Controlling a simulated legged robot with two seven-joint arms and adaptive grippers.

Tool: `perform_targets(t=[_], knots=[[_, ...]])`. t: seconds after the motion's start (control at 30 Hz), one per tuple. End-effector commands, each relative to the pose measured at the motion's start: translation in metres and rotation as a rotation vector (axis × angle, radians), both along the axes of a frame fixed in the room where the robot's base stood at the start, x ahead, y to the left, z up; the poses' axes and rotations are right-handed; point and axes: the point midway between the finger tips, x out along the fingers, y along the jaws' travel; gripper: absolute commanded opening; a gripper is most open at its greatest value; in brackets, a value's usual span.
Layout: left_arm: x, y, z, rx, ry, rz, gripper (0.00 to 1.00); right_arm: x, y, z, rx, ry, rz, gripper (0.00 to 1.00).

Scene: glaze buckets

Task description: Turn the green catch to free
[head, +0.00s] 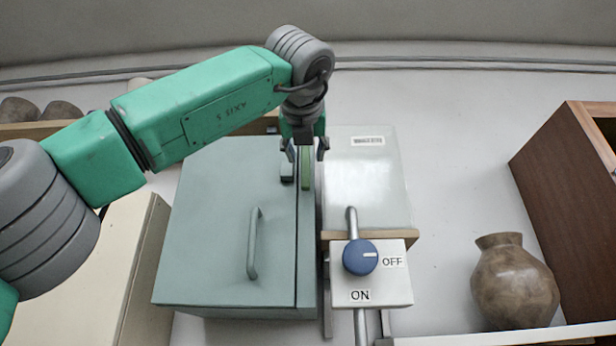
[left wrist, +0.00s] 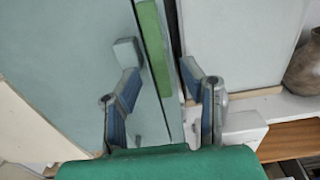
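The green catch (head: 306,170) is a narrow upright bar at the right edge of the grey-green cabinet (head: 215,230). It shows in the left wrist view as a green strip (left wrist: 153,45). My left gripper (head: 306,153) is over the far end of the catch. In the left wrist view its two blue-padded fingers (left wrist: 160,72) are spread, one on each side of the strip's line, with gaps visible. Whether either finger touches the catch I cannot tell. My right gripper is not in view.
A grey handle (head: 253,243) stands up from the cabinet. To its right are a pale box (head: 365,180) and a white switch panel (head: 385,284) with a blue knob (head: 360,257), its mark towards OFF. A brown vase (head: 513,285) and wooden cabinet (head: 570,190) stand farther right.

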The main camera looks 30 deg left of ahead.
Motion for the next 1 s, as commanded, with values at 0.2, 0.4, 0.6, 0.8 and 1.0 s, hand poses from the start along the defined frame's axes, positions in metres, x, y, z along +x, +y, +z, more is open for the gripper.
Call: perform_targets(t=[0.2,0.4,0.6,0.8,1.0], knots=[[-0.041,-0.025,0.001,0.002,-0.001,-0.002,0.36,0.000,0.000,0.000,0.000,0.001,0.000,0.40],[-0.061,-0.039,-0.001,-0.001,0.002,-0.002,0.36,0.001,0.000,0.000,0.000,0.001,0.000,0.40],[-0.068,-0.043,-0.001,-0.001,0.002,0.000,0.36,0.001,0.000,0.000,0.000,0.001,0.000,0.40],[-0.068,-0.043,-0.001,-0.001,0.001,0.000,0.36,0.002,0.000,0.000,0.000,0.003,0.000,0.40],[-0.067,-0.043,-0.001,-0.001,0.001,0.000,0.36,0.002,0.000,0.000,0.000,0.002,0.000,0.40]])
